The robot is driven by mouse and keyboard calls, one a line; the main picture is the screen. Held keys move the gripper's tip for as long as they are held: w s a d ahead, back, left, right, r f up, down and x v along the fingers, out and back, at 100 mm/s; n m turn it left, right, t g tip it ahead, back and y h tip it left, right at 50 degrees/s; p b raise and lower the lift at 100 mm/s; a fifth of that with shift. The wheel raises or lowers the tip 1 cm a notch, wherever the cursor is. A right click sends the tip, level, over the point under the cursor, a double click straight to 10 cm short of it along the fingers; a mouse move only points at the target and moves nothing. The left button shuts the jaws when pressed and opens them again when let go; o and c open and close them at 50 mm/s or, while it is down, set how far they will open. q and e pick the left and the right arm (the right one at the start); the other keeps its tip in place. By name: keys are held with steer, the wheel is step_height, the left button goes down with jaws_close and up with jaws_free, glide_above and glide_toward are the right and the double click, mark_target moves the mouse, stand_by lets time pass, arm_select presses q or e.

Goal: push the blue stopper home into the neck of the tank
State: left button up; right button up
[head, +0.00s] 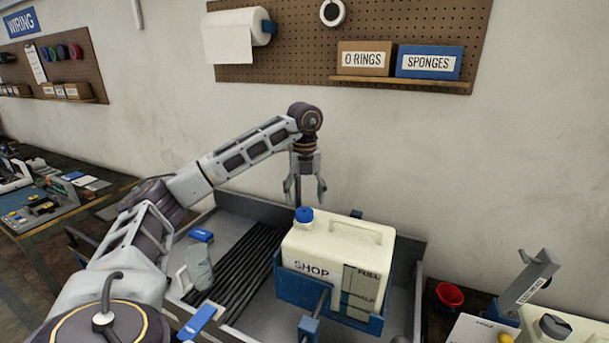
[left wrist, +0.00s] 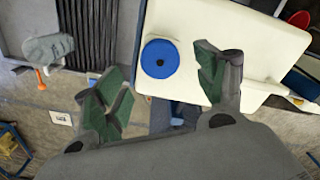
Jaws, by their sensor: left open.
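The cream tank (head: 335,250) stands upright in a blue holder (head: 303,290), with SHOP, FULL and HALF markings on its side. The blue stopper (head: 304,214) sits at the neck on the tank's left top corner. In the left wrist view the stopper (left wrist: 160,58) is a round blue disc on the tank top (left wrist: 210,25); how deep it sits cannot be told. My left gripper (head: 305,198) is open and points down above the stopper. In the left wrist view its green-padded fingers (left wrist: 165,95) are apart, with nothing between them. My right gripper is not seen.
A pegboard (head: 300,40) hangs on the wall behind.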

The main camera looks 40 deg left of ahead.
mark_target(304, 211)
arm_select(q)
step_height(304, 211, up, 7)
steer(key=shift+f, duration=0.2)
stand_by(0.9)
steer(key=shift+r, duration=0.1)
stand_by(1.5)
